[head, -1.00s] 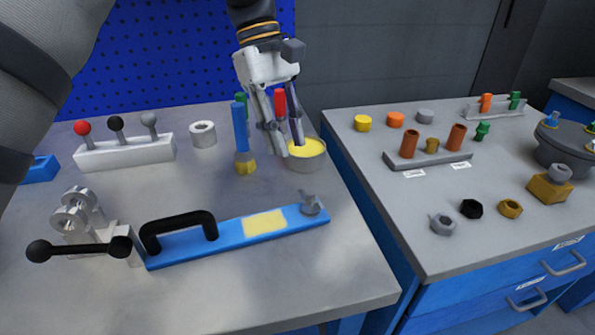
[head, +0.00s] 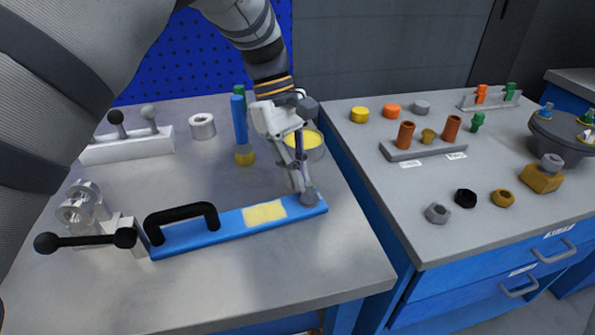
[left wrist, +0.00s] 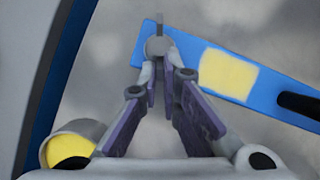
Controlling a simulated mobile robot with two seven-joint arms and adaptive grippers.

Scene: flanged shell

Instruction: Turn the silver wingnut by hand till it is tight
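The silver wingnut (head: 310,198) sits at the right end of the blue bar (head: 228,227), which lies on the near table. My left gripper (head: 299,186) points down just above and behind the wingnut and partly covers it. In the left wrist view the wingnut (left wrist: 158,46) lies at the tips of the two fingers of my left gripper (left wrist: 161,72). A narrow gap shows between the fingers. I cannot tell whether either finger touches the wingnut. My right gripper is not in view.
A round tin with yellow contents (head: 307,145) stands close behind the left gripper. A blue-handled tool (head: 240,125) stands left of it. The bar has a black handle (head: 182,214). A gap separates this table from the right bench (head: 400,185), which holds several loose nuts.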

